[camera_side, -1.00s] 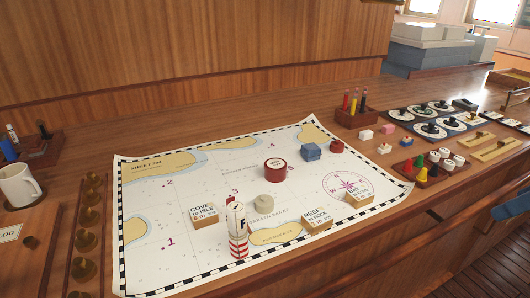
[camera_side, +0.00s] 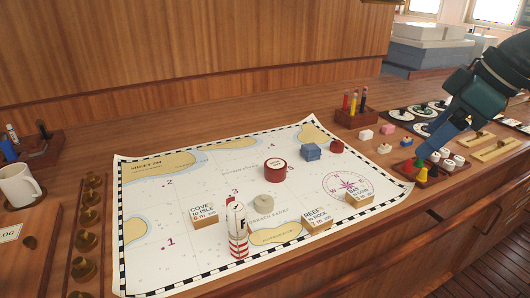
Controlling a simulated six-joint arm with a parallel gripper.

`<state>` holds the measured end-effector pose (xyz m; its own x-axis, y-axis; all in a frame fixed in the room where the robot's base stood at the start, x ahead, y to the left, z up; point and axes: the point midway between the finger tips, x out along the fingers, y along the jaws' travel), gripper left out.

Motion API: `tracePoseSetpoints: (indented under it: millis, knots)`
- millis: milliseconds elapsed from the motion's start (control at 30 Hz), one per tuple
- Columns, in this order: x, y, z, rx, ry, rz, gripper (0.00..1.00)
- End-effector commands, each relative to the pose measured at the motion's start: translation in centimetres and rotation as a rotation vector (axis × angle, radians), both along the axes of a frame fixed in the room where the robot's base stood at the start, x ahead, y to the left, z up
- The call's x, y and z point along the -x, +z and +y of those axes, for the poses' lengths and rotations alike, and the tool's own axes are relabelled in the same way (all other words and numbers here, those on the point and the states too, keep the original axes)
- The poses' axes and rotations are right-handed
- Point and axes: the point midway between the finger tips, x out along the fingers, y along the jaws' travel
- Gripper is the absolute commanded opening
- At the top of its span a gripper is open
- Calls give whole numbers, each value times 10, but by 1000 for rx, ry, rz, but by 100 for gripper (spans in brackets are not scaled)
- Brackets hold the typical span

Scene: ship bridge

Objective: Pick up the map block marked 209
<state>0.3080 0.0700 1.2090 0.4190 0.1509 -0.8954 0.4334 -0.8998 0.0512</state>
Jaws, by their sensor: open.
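Three map blocks with printed tops and wooden sides lie on the white chart (camera_side: 200,250). The left block (camera_side: 204,214) reads "COVE" and "ISLE". The front block (camera_side: 318,221) reads "REEF" and "ROCK". The right block (camera_side: 359,197) stands beside the compass rose and seems to read "BAY". The small numbers are too blurred to tell which block is marked 209. My gripper (camera_side: 427,150) is at the right, above the tray of coloured pegs, apart from all three blocks. It is open; no block is in it.
A red drum (camera_side: 275,170), a pale disc (camera_side: 264,202) and a blue block (camera_side: 311,151) are also on the chart. A pencil holder (camera_side: 356,114) stands behind. The chart's left part is mostly free.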

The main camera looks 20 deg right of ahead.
Motion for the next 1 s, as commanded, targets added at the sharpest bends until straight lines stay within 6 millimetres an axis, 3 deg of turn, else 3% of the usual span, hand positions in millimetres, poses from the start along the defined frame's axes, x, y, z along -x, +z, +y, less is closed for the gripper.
tracePoseSetpoints:
  millis: [100,467,767,1000]
  knots:
    - [-29,4,20,11,94,5,69]
    - [-105,2,85,43,374,2,69]
    - [-159,-20,147,67,605,-7,69]
    - [-193,-50,201,84,791,-18,69]
